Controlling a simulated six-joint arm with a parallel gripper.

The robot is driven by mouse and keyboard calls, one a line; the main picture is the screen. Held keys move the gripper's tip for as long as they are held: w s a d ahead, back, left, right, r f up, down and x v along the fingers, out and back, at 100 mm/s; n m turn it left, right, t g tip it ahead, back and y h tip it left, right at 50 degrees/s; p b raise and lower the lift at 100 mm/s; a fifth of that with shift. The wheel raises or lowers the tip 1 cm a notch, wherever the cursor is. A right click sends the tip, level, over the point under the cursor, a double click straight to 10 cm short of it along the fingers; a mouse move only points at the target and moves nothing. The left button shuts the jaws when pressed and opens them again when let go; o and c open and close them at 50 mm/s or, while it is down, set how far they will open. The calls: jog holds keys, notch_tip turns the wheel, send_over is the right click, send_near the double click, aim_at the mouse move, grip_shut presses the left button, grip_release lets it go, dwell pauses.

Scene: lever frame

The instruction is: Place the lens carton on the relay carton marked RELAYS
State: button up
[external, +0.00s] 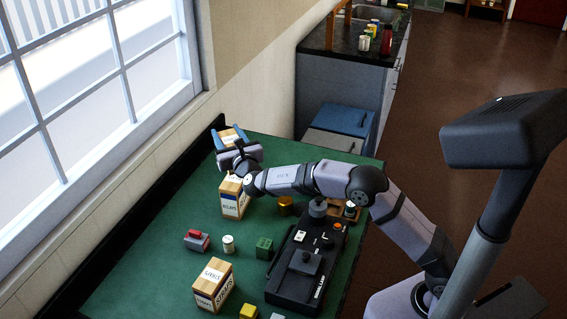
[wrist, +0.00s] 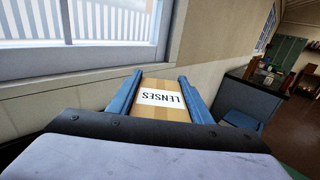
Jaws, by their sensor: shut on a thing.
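The lens carton (wrist: 161,87) is a tan box with a white LENSES label, held between my gripper's two blue fingers in the wrist view. In the external view the lens carton (external: 229,134) shows only partly, raised at the far end of the green table. My gripper (external: 231,136) is shut on it. The relay carton (external: 233,207), a tan box with a RELAYS label, stands upright on the table, lower in the picture than my gripper. My wrist hides part of its top. A gap shows between the cartons in the picture; their exact alignment is unclear.
A STRAPS carton (external: 213,286) stands near the front. A red-and-grey block (external: 196,240), a pale cylinder (external: 228,244), a green block (external: 265,248) and a brass cylinder (external: 286,206) lie between. A black lever frame (external: 300,275) stands right. The window wall borders the left.

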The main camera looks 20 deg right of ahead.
jog(key=shift+f+p, duration=0.7)
jog(key=shift+f, duration=2.05)
jog(key=shift+f, duration=0.15)
jog(key=o, duration=1.3)
jog(key=shift+s+b, duration=0.35)
jog(key=shift+s, duration=0.3)
jog(key=s+b, duration=0.3)
jog(key=s, duration=0.8)
jog(key=shift+b, duration=0.35)
jog(key=shift+w, duration=0.1)
